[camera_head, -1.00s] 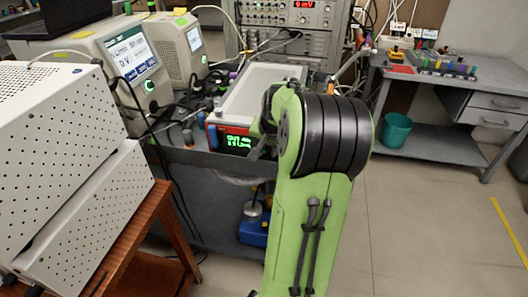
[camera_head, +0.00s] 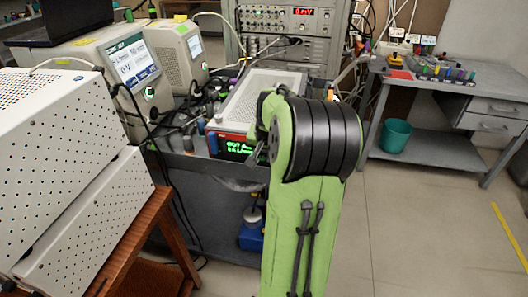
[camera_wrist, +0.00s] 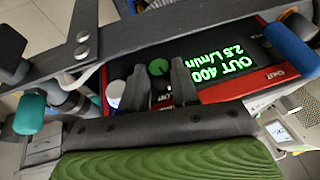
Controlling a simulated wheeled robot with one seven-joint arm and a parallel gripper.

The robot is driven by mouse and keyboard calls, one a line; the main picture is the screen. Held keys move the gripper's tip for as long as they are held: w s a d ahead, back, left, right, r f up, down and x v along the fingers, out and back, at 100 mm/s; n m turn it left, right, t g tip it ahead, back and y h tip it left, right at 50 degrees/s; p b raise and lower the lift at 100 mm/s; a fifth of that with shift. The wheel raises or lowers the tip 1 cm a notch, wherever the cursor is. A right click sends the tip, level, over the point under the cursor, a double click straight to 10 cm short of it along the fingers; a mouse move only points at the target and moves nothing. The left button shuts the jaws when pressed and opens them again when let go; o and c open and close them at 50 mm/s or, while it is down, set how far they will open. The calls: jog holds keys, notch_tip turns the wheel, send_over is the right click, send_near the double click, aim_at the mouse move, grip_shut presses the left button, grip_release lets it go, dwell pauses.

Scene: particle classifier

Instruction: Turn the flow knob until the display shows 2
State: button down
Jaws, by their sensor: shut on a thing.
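The particle classifier is a box with a red front panel and a grey perforated top (camera_head: 262,98), on the bench at the centre of the head view. Its black display with green digits (camera_head: 229,147) is partly hidden there by my arm. In the wrist view the display (camera_wrist: 216,62) appears upside down and seems to read OUT 400 and 2.5 L/min. In the head view my arm hides the knob.
Blue posts stand at the panel's ends, one seen in the wrist view (camera_wrist: 291,48). A dark bench rail (camera_head: 205,165) runs in front. White instruments (camera_head: 110,75) stand at the left, and a perforated white cabinet (camera_head: 60,150) is near left. Floor at the right is clear.

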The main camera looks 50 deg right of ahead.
jog(key=g+p, duration=0.1)
jog(key=p, duration=0.1)
jog(key=g+h+p, duration=0.1)
jog(key=g, duration=0.1)
jog(key=shift+w+a+r+n+p, duration=0.15)
jog(key=shift+w+a+n+p, duration=0.05)
jog(key=shift+w+n+p, duration=0.2)
jog(key=shift+g+h+p, duration=0.5)
jog(key=shift+g+p, duration=0.05)
jog(key=shift+g, duration=0.15)
jog(key=c, duration=0.8)
grip_release()
jog(key=shift+c, duration=0.2)
jog(key=p+v, duration=0.5)
jog(key=v, duration=1)
jog(key=shift+w+a+r, duration=0.15)
jog(key=shift+a, duration=0.05)
